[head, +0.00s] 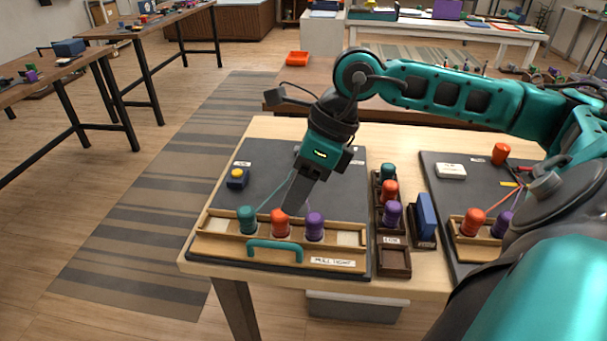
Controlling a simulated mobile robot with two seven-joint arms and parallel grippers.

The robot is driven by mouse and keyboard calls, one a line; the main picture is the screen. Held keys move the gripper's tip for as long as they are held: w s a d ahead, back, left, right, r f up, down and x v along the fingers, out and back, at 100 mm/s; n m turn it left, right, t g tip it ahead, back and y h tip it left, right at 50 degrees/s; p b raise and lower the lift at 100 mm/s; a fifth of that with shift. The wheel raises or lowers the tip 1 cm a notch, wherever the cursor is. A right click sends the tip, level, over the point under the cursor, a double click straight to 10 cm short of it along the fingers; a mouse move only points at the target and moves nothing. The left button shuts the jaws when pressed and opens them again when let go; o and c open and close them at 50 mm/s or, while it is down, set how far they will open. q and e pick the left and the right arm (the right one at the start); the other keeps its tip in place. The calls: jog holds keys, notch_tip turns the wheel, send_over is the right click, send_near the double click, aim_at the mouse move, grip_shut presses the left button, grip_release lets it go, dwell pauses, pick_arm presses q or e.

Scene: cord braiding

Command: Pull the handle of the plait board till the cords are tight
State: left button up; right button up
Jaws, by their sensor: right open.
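The plait board (222,188) is a dark panel on the near left of the wooden table. A wooden rack along its near edge holds a teal spool (247,220), an orange spool (280,223) and a purple spool (315,226) in a row. The teal handle (275,245) is on the rack's front, beside a "PULL TIGHT" label (333,262). Thin cords (270,199) run up from the spools, partly hidden by my right gripper. My right gripper (292,207) is open and points down just behind the orange spool, apart from the handle. My left gripper is not in view.
A second board (440,195) is farther right, partly hidden by my arm. Floor in front is free.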

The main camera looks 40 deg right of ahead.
jog(key=shift+v, duration=1.35)
